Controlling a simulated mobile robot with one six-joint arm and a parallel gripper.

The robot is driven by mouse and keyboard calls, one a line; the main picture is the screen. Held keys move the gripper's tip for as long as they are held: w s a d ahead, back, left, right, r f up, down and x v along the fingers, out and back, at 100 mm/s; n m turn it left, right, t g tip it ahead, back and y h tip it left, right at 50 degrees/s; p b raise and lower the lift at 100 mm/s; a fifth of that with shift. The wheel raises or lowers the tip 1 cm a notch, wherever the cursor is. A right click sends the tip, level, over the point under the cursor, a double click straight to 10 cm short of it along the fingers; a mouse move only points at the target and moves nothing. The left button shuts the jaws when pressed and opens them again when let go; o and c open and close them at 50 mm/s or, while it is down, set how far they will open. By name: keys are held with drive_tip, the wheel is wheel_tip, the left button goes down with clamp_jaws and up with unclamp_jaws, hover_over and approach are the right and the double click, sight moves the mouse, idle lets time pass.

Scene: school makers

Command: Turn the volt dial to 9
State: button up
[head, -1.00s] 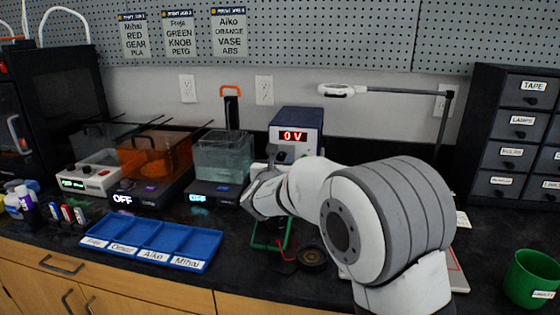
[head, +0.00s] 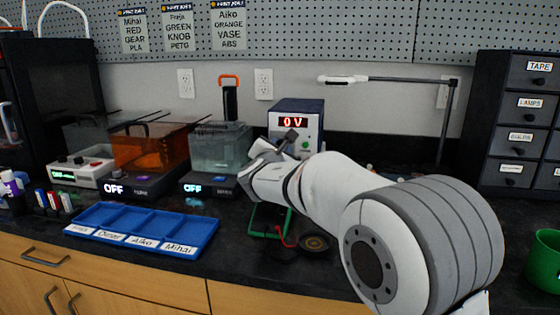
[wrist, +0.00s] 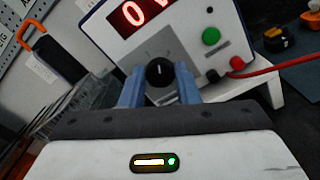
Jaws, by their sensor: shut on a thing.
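The power supply (head: 297,108) is a dark blue box with a pale front, standing on the bench behind my arm. Its red display (head: 293,122) reads 0 V. In the wrist view its black volt dial (wrist: 159,73) sits below the display, with its pointer line roughly upright. My gripper (wrist: 159,85) has its two blue fingers on either side of the dial, shut on it. In the head view my gripper (head: 290,140) is at the front of the supply, and the dial is hidden there.
A blue tray (head: 145,225), a clear tank (head: 221,145) and a green cup (head: 545,262) stand on the bench.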

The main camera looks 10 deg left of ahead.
drive_tip(key=shift+f+m+b, duration=0.15)
drive_tip(key=shift+m+b, duration=0.65)
drive_tip(key=shift+b, duration=0.05)
drive_tip(key=o, duration=0.9)
drive_tip(key=shift+o, duration=0.2)
drive_tip(key=shift+s+p, duration=0.45)
drive_tip(key=shift+s, duration=3.45)
